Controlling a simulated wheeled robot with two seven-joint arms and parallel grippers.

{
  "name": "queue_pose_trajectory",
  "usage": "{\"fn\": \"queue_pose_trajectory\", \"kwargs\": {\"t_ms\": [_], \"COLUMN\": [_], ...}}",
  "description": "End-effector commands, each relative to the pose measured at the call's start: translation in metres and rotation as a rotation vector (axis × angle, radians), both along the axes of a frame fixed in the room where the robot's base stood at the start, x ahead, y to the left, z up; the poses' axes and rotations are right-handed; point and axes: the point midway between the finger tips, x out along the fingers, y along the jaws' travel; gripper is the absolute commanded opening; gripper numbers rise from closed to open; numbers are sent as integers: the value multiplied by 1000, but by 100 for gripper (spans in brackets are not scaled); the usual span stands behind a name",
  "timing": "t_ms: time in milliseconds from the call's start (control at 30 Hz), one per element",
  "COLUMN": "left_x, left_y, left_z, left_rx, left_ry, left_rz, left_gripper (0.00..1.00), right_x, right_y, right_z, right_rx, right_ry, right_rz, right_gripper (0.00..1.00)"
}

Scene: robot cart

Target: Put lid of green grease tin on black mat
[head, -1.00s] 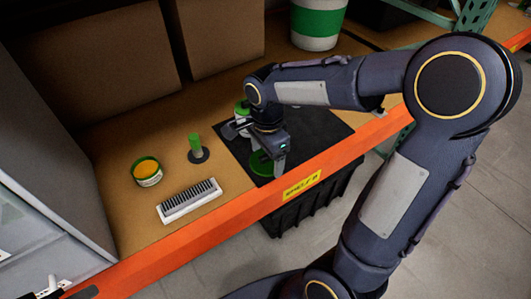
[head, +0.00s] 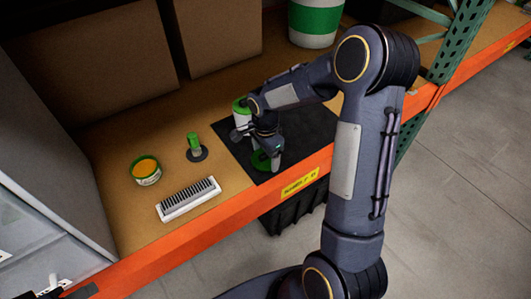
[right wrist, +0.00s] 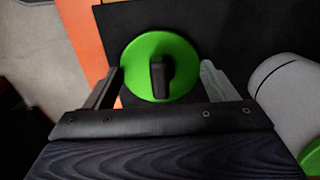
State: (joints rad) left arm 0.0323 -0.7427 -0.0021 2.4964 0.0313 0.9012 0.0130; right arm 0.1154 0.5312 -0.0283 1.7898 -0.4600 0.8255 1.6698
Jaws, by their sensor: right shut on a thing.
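The green lid (head: 261,161) is a round disc with a black knob. It is at the left front part of the black mat (head: 312,128); I cannot tell whether it touches the mat. My right gripper (head: 274,163) is shut on the lid. In the right wrist view the lid (right wrist: 150,52) sits between the two fingers (right wrist: 160,82), its knob facing the camera. The green grease tin (head: 146,174) stands open at the left of the shelf, with orange grease showing inside. My left gripper is not clearly visible.
A white and green can (head: 241,112) stands just behind my right gripper. A green-handled round piece (head: 195,147) and a white brush with dark bristles (head: 188,201) are left of the mat. Cardboard boxes (head: 100,75) stand behind. An orange beam (head: 225,222) edges the shelf.

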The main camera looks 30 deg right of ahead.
Motion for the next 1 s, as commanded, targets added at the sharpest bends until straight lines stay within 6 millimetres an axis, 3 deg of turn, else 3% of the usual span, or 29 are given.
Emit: {"fn": "queue_pose_trajectory", "kwargs": {"t_ms": [233, 267, 400, 767, 1000], "left_x": [0, 0, 0, 0, 0], "left_y": [0, 0, 0, 0, 0], "left_z": [-5, -4, -3, 1, 2], "left_rx": [0, 0, 0, 0, 0], "left_ry": [0, 0, 0, 0, 0], "left_rz": [0, 0, 0, 0, 0], "left_gripper": [36, 36, 36, 36, 36], "right_x": [0, 0, 0, 1, 1], "right_y": [0, 0, 0, 0, 0], "right_z": [-5, -3, -3, 6, 54], "right_rx": [0, 0, 0, -1, -1], "right_ry": [-1, -1, 0, -3, -7], "right_rz": [1, 1, 1, 0, 0], "right_gripper": [57, 81, 99, 100, 100]}}
